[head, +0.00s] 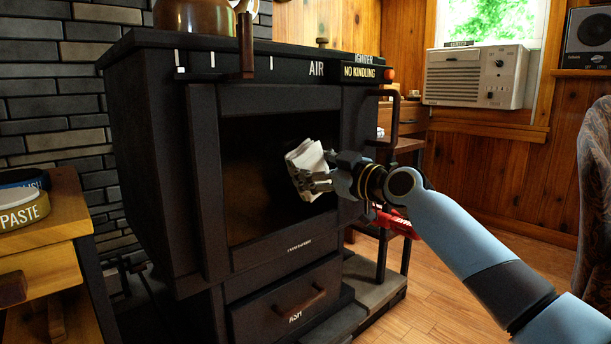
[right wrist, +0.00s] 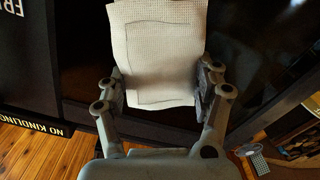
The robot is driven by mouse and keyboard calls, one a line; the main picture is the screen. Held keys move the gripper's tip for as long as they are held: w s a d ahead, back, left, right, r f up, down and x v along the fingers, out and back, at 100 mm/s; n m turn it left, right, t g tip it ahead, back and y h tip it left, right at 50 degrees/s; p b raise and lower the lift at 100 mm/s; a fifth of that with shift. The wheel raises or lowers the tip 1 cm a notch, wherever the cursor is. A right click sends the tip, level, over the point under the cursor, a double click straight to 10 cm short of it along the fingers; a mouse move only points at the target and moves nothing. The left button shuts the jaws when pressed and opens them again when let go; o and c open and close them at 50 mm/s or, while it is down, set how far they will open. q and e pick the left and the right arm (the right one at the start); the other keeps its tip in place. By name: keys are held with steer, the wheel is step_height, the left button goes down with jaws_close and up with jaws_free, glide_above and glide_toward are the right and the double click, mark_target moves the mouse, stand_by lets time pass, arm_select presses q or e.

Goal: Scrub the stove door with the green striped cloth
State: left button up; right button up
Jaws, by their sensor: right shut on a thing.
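The black stove (head: 150,150) stands in the middle of the head view, with its stove door (head: 240,180) a dark glass pane in a black frame. My right gripper (head: 318,178) is in front of the right part of the pane, shut on a folded pale cloth (head: 305,165). The cloth also shows in the right wrist view (right wrist: 158,50), between the two fingers (right wrist: 160,85). It looks white to cream with a waffle weave and a stitched border; I see no green stripes on it. I cannot tell whether it touches the glass. My left gripper is out of view.
A copper-brown kettle (head: 195,18) sits on the stove top. A labelled ash drawer (head: 285,300) is below the door. A wooden stand (head: 45,240) with a tin marked PASTE (head: 22,212) is at the left. Open wooden floor (head: 430,295) lies at the right.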

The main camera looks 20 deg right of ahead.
mark_target(265, 172)
steer(key=shift+w+d+b, duration=0.25)
steer(key=shift+d+b, duration=0.1)
steer(key=shift+d, duration=0.4)
steer(key=shift+w, duration=0.1)
steer(key=shift+s+a+r, duration=0.1)
steer(key=shift+s+a, duration=0.15)
steer(key=shift+a, duration=0.35)
steer(key=shift+s+a, duration=0.3)
steer(key=shift+a, duration=0.55)
steer(key=shift+s+a+p, duration=0.3)
steer(key=shift+a, duration=0.45)
steer(key=shift+s+a+p, duration=0.25)
steer(key=shift+a, duration=0.5)
steer(key=shift+s+a, duration=0.3)
steer(key=shift+a, duration=0.45)
steer(key=shift+s+a, duration=0.25)
steer(key=shift+a, duration=0.55)
steer(key=shift+s+a, duration=0.3)
steer(key=shift+a, duration=0.45)
steer(key=shift+s, duration=0.1)
